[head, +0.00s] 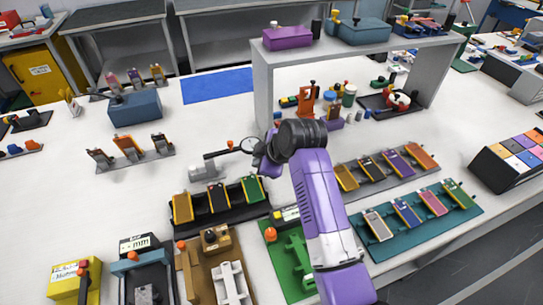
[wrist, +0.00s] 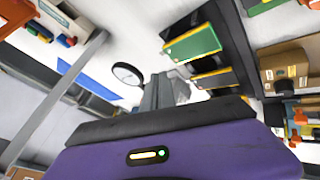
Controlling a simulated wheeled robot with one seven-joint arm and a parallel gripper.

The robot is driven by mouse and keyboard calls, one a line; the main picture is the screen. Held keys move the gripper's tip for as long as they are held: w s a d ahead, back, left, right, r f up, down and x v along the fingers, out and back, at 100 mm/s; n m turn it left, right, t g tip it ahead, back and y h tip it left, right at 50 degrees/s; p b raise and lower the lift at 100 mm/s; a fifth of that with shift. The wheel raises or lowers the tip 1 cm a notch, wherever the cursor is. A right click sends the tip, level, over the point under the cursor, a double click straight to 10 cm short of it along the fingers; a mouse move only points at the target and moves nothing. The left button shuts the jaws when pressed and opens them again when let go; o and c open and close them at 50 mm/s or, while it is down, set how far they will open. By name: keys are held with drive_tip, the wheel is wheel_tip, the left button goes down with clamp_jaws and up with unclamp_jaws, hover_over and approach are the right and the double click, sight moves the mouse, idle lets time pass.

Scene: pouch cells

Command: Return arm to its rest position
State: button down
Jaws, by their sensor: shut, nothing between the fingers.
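My arm, purple and white with a black joint, reaches up from the bottom right of the head view to the middle of the white bench. My gripper (wrist: 160,84) shows in the wrist view as two grey fingers close together, shut and empty. In the head view, its purple end (head: 265,152) is above the bench, just right of a round dial (head: 248,145) and above the black rack (head: 240,212) of pouch cells. My fingertips are hard to make out there. The dial also shows beyond the fingers in the wrist view (wrist: 127,74).
A grey shelf frame (head: 262,95) stands behind my gripper, with a purple box (head: 287,37) on top. A teal rack (head: 378,252) of cells is to the right of my arm. A green fixture plate (head: 283,270) is close to its left. A blue mat (head: 217,86) lies at the back.

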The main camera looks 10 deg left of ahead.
drive_tip(key=v, duration=0.7)
drive_tip(key=shift+d+b, duration=0.25)
drive_tip(key=shift+b, duration=0.05)
drive_tip(key=shift+w, duration=0.1)
drive_tip(key=w+r+m+t+y, duration=0.1)
drive_tip(key=w+r+m+t, duration=0.4)
drive_tip(key=r, duration=0.2)
drive_tip(key=s+d+f+m+t+h, duration=0.1)
drive_tip(key=s+d+f+m+t, duration=0.3)
drive_tip(key=s+d, duration=0.45)
drive_tip(key=s+d+f+m+t+h, duration=0.1)
drive_tip(key=s+d+f+m+t, duration=0.15)
drive_tip(key=s+d+m, duration=0.45)
drive_tip(key=s+d+h, duration=0.1)
drive_tip(key=s+d, duration=0.3)
drive_tip(key=s, duration=0.8)
drive_tip(key=s+d+f+m+g+h, duration=0.1)
drive_tip(key=s+d, duration=0.3)
drive_tip(key=s, duration=0.7)
drive_tip(key=s+d+m+h, duration=0.1)
drive_tip(key=s+d, duration=0.3)
drive_tip(key=s, duration=0.8)
drive_tip(key=shift+s+f+g+h, duration=0.35)
drive_tip(key=shift+h, duration=0.35)
